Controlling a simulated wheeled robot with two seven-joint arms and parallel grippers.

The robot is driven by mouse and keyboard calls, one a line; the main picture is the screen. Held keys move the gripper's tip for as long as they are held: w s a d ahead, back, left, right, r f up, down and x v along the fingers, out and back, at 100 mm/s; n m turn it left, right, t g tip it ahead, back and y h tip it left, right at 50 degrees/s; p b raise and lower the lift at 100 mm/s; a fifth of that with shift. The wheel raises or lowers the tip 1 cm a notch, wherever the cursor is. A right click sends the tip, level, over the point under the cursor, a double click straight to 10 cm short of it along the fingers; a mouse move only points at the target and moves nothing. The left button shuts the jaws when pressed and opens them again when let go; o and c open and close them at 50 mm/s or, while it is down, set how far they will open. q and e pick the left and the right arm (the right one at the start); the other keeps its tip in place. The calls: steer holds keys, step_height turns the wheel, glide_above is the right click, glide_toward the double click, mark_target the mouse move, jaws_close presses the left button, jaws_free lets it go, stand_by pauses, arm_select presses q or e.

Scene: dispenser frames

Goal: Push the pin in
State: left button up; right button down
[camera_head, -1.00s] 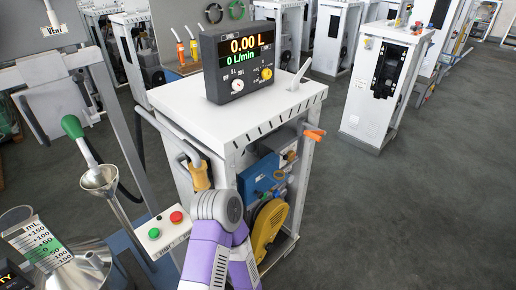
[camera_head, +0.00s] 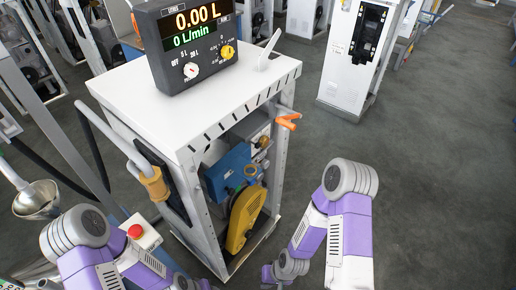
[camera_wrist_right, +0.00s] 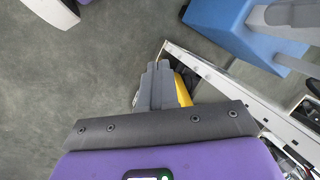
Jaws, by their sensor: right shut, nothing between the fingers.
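The white dispenser frame (camera_head: 190,95) stands in the middle of the head view, its open front showing a blue unit (camera_head: 232,168) and a yellow guard (camera_head: 246,218). An orange handle (camera_head: 288,121) sticks out at its upper right front corner. I cannot make out which part is the pin. My right gripper (camera_head: 268,275) is low at the bottom edge, to the right of the frame's foot. In the right wrist view its grey fingers (camera_wrist_right: 157,72) are shut together and empty, beside part of the yellow guard (camera_wrist_right: 182,91). My left arm shows at lower left; its gripper is out of view.
A meter display (camera_head: 193,42) and a white lever (camera_head: 270,48) sit on the frame's top. A nozzle with a yellow grip (camera_head: 155,185) hangs on its left side. A red button box (camera_head: 138,233) and a metal funnel (camera_head: 37,200) are at left. The floor at right is clear.

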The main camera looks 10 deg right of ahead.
steer(key=w+d+r+m+t+y, duration=0.35)
steer(key=w+r+m, duration=0.35)
steer(key=w+m, duration=0.35)
steer(key=w+d+r+m+t+y, duration=0.3)
steer(key=w+d+r+m+y, duration=0.15)
steer(key=w+r+m, duration=0.4)
steer(key=w+d+r+m+t+h, duration=0.1)
steer(key=w+d+r+m+t, duration=0.5)
steer(key=w+d+r+t, duration=0.1)
steer(key=w+d+r, duration=0.1)
steer(key=d, duration=0.1)
steer(key=shift+d+r+m, duration=0.3)
steer(key=shift+r+m, duration=0.1)
steer(key=shift+w+a, duration=0.1)
steer(key=shift+w, duration=0.05)
